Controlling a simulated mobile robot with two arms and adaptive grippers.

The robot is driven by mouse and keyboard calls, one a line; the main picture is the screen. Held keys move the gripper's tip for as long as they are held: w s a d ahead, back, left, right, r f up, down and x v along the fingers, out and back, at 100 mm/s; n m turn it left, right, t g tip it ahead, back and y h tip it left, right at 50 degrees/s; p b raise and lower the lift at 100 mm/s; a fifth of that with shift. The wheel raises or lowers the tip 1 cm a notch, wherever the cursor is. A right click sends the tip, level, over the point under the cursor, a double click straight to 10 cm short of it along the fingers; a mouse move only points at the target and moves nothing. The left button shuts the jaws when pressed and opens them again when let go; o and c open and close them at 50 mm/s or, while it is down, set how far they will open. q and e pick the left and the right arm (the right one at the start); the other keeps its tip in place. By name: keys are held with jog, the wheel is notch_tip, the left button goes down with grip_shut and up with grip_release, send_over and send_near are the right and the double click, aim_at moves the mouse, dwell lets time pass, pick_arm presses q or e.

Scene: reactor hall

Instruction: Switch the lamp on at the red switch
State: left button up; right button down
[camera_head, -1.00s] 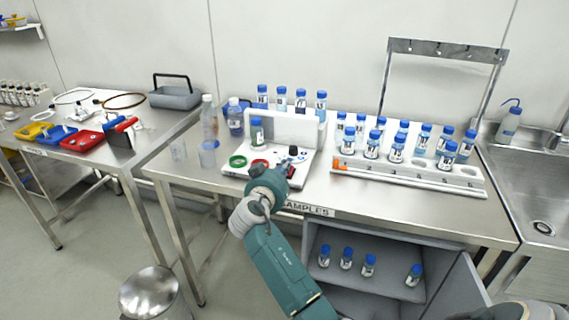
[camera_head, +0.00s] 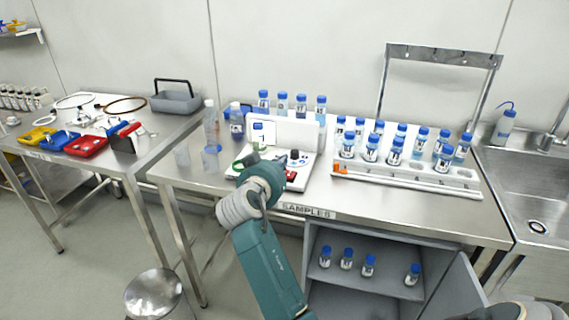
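The white sample stand (camera_head: 308,133) has an upright back panel and a flat base, and stands on the steel table. A bright white square with a dark edge (camera_head: 268,130) shows on the left of its back panel, with a small blue patch in front of or on it. A small red part (camera_head: 291,176), which looks like the red switch, shows at the base's front edge. My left gripper is not in view.
A black knob (camera_head: 294,155) stands on the base. A green ring (camera_head: 238,165) is partly covered by my gripper. Clear beakers (camera_head: 211,158) and bottles stand close on the left. A white rack (camera_head: 410,180) with several blue-capped vials lies right.

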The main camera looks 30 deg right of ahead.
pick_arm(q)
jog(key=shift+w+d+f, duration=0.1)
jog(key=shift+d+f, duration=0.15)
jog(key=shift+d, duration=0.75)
pick_arm(e)
jog(key=v, duration=0.2)
jog(key=shift+s+a+r, duration=0.15)
jog(key=shift+a+r, duration=0.05)
jog(key=shift+r, duration=0.15)
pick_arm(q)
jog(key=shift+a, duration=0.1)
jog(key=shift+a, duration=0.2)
